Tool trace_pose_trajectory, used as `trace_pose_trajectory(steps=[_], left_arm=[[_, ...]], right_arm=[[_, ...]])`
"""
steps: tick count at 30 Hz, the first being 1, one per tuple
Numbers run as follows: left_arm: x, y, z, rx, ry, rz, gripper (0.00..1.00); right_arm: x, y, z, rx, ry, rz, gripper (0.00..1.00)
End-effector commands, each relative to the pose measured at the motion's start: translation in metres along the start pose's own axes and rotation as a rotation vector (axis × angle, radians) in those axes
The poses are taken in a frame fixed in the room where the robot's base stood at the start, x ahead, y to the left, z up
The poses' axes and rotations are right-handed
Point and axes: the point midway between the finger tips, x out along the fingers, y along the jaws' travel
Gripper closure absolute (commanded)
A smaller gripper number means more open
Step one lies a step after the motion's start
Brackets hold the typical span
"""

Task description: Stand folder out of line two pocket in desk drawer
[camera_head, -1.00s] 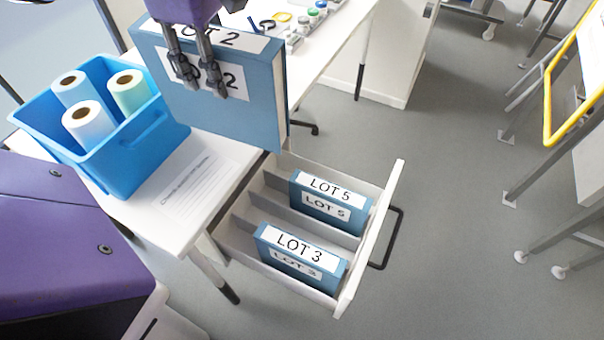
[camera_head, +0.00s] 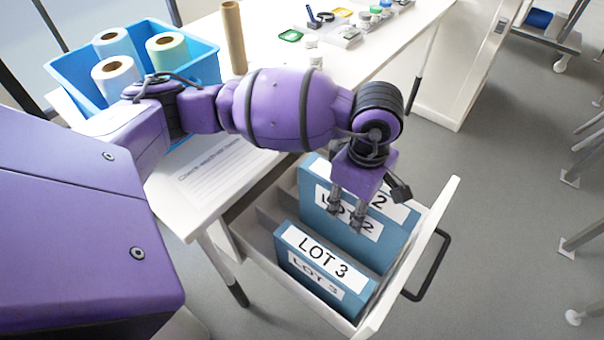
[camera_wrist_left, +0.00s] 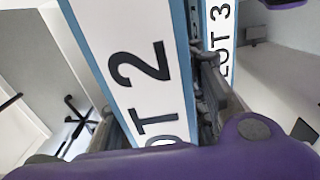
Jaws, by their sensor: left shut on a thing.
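The blue LOT 2 folder (camera_head: 372,245) stands upright at the desk drawer (camera_head: 447,200), behind the blue LOT 3 folder (camera_head: 322,258). My left gripper (camera_head: 347,216) points down and is shut on the top of the LOT 2 folder. Whether this folder's bottom touches the drawer floor is hidden. The LOT 3 folder stands in the front pocket. The left wrist view shows the LOT 2 label (camera_wrist_left: 140,75) close up, with the LOT 3 label (camera_wrist_left: 222,40) beside it. The LOT 5 folder is not visible now. My right gripper is not in view.
The white desk (camera_head: 395,50) carries a blue bin (camera_head: 70,75) of paper rolls, a brown tube (camera_head: 233,40), a printed sheet (camera_head: 222,175) and small jars (camera_head: 376,12). The drawer is pulled out, with a black handle (camera_head: 432,265). The floor to its right is clear.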

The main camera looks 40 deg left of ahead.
Motion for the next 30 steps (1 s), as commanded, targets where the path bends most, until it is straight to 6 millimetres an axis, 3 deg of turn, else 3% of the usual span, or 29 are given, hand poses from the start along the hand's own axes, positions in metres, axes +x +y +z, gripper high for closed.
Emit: trace_pose_trajectory(steps=[3, 10, 20, 25, 30], left_arm=[[0.033, -0.001, 0.0, -0.002, -0.001, -0.003, 1.0], [0.084, 0.001, 0.0, -0.001, -0.002, 0.0, 1.0], [0.111, 0.002, 0.0, 0.0, -0.001, 0.003, 1.0], [0.135, 0.001, 0.0, -0.001, -0.001, 0.002, 1.0], [0.139, 0.002, 0.0, 0.0, -0.002, 0.005, 1.0]], right_arm=[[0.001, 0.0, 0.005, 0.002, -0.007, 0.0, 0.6], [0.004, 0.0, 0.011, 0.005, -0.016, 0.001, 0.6], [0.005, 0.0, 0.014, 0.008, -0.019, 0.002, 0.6], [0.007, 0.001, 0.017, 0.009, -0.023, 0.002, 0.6], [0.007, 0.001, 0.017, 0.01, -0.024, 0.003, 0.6]])
